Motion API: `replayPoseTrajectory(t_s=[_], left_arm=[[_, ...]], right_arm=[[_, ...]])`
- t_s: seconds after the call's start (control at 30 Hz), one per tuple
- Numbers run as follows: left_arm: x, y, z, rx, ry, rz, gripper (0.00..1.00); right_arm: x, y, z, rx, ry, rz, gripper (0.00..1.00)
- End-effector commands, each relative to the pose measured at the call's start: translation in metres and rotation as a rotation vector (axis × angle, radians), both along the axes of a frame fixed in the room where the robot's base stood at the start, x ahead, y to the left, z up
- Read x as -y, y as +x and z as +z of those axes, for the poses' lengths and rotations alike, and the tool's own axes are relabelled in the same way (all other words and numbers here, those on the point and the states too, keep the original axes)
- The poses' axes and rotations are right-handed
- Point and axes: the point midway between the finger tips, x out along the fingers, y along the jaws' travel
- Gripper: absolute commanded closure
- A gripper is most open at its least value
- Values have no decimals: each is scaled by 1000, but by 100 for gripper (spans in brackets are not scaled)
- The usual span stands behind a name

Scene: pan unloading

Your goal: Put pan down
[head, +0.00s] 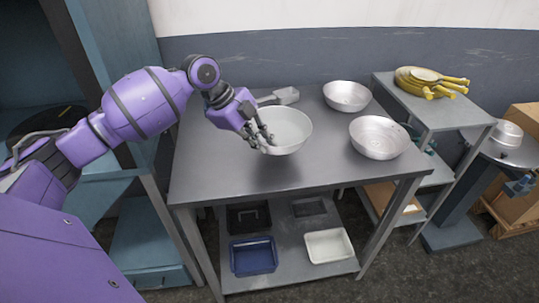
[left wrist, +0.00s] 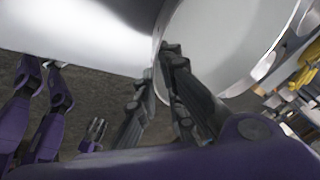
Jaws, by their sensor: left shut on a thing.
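A round, shallow metal pan (head: 290,122) is at the middle of the grey metal table (head: 235,175). My left gripper (head: 262,141) is shut on the pan's near-left rim, and the pan looks about level. A darker patch shows on the tabletop below it; I cannot tell whether its base touches the table. In the left wrist view the pan (left wrist: 225,40) fills the upper right, with the left gripper's dark fingers (left wrist: 158,85) at its rim. Small fingers at lower left there look like my right gripper (left wrist: 96,130); their state is unclear. It is not in the head view.
Two other metal pans (head: 347,95) (head: 380,137) stand at the table's right side. A metal scoop (head: 286,95) lies behind the held pan. Blue (head: 254,257) and white (head: 329,246) trays are on the lower shelf. The table's front left is clear.

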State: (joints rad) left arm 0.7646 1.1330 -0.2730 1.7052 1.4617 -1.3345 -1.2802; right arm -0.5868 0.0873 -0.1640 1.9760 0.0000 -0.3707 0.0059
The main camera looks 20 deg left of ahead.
Motion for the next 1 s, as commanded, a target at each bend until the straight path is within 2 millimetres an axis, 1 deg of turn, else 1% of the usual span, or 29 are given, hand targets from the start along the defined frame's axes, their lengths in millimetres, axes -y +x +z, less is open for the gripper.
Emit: replayPoseTrajectory(t_s=[0.03, 0.1, 0.2, 0.33, 0.43, 0.5, 0.6, 0.93, 0.97, 1.0], left_arm=[[4, 7, -7, 3, -5, 0, 100], [7, 14, -16, 3, -3, -1, 100], [9, 20, -23, 5, -2, 1, 100], [11, 24, -29, 5, -2, 1, 100], [15, 30, -37, 4, -3, -1, 100], [13, 28, -50, 1, -2, 1, 100], [14, 28, -63, 3, -1, 0, 100], [13, 28, -67, 4, 0, 0, 100], [13, 28, -69, 1, 0, -1, 90], [13, 28, -68, 2, 1, 0, 85]], right_arm=[[0, 1, 0, 1, 0, 0, 60], [0, 1, 0, 1, 0, 0, 60], [-1, 1, 0, 1, 1, -1, 60], [-2, 2, 0, 3, 5, -5, 60], [-3, 2, 0, 3, 7, -7, 60], [-4, 3, 0, 5, 8, -7, 60], [-4, 3, 1, 5, 9, -7, 60], [-4, 2, 0, 3, 7, -3, 60], [-3, 2, 0, 3, 6, -2, 60], [-3, 2, 0, 2, 6, -2, 60]])
